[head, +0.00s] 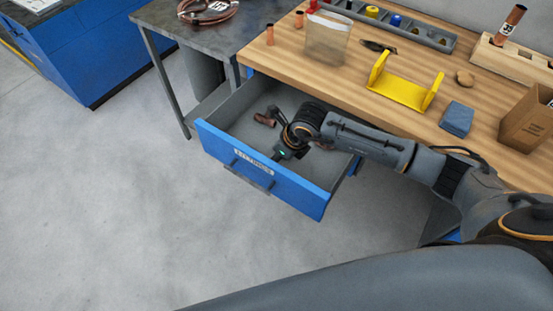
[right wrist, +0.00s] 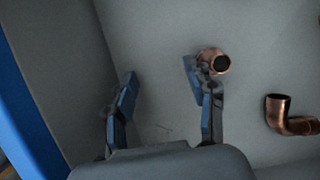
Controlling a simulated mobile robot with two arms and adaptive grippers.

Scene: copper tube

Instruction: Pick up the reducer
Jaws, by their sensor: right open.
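A short copper fitting with a round open end, likely the reducer (right wrist: 215,62), lies on the grey drawer floor in the right wrist view. My right gripper (right wrist: 160,75) is open above the floor, its fingers spread wide. The fitting is at the tip of the right-hand finger, partly behind it, not between the fingers; I cannot tell if they touch. In the head view a copper fitting (head: 264,120) shows in the open drawer beside my right wrist, which hides part of the drawer. My left gripper is not in view.
A copper elbow (right wrist: 289,117) lies right of the gripper in the right wrist view. The drawer's blue front (head: 262,170) and grey walls surround the gripper. Above is a wooden bench (head: 350,80) with a yellow bracket (head: 403,92) and a blue cloth-like block (head: 457,118).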

